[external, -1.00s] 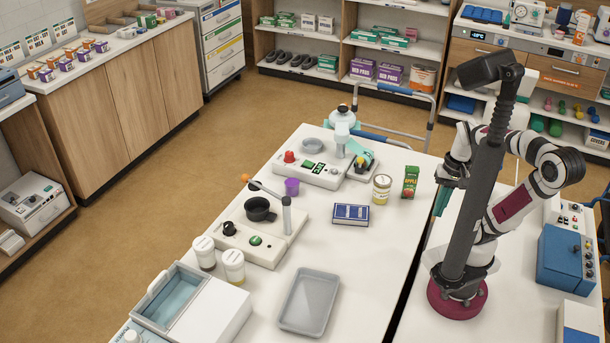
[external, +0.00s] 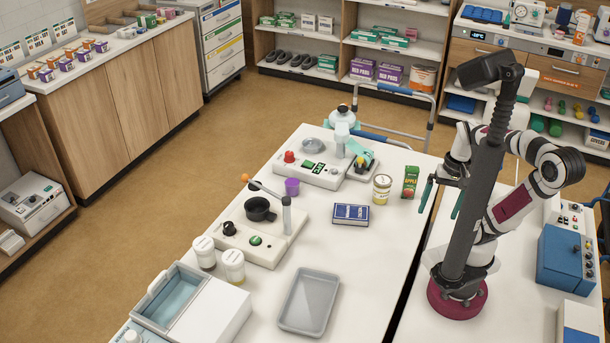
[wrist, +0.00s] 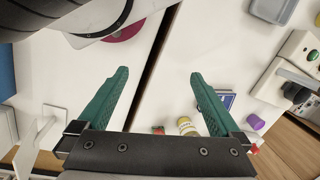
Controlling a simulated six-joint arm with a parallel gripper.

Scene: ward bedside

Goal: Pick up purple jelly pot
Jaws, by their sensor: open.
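The purple jelly pot (external: 292,187) stands on the white table between the machine with the red and green buttons and the black-cup machine. In the wrist view the purple pot (wrist: 257,123) shows at the right, beyond the finger. My gripper (external: 440,200) is open and empty, with teal fingers, at the right edge of the table, well away from the pot. In the wrist view its two fingers (wrist: 158,82) are spread wide with nothing between them.
A grey tray (external: 309,303) lies at the front. A dark gap (external: 406,290) separates the two tables.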

